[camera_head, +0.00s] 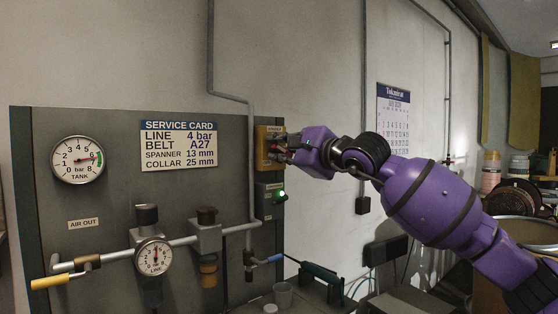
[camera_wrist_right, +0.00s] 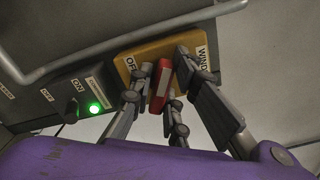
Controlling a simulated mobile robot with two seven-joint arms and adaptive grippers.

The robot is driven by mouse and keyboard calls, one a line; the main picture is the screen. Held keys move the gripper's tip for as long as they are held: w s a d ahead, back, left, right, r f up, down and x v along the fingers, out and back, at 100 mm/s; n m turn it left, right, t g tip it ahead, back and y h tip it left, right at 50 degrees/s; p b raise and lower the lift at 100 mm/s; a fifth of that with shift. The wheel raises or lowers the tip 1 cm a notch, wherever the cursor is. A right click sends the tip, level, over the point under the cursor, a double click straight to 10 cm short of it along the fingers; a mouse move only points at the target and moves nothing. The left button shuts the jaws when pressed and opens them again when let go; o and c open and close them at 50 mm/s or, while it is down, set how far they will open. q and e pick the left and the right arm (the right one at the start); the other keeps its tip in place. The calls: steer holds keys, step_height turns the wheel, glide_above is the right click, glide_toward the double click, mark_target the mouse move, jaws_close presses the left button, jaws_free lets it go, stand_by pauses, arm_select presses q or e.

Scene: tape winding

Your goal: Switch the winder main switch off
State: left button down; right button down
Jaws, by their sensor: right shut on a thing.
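The winder main switch is a yellow plate (camera_head: 263,138) on the right edge of the grey panel. It also shows in the right wrist view (camera_wrist_right: 132,50) with a red handle (camera_wrist_right: 160,86) and labels, one partly hidden starting "OF" and one starting "WIND". My right gripper (camera_head: 280,148) reaches it from the right. In the right wrist view my right gripper (camera_wrist_right: 162,80) has its dark fingers on both sides of the red handle, shut on it. The handle's exact setting is hard to tell. My left gripper is not in view.
Below the switch is a dark box with a lit green lamp (camera_head: 281,193) and ON and OFF labels (camera_wrist_right: 78,90). A grey pipe (camera_head: 251,160) runs close beside the switch. Gauges, valves and a service card (camera_head: 179,146) fill the panel to the left.

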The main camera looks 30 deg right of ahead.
steer(key=n+b, duration=0.1)
steer(key=n, duration=0.2)
steer(key=shift+r+b, duration=0.1)
steer(key=shift+b, duration=0.3)
steer(key=shift+r+n+b, duration=0.1)
steer(key=shift+n+b, duration=0.4)
steer(key=shift+n, duration=0.9)
steer(key=shift+s+r, duration=0.1)
steer(key=c, duration=1.8)
jaws_free()
steer(key=shift+o, duration=0.2)
steer(key=shift+f, duration=0.45)
steer(key=shift+s, duration=0.35)
steer(key=s+d, duration=0.1)
steer(key=s, duration=1)
steer(key=shift+r, duration=0.2)
steer(key=shift+s, duration=0.1)
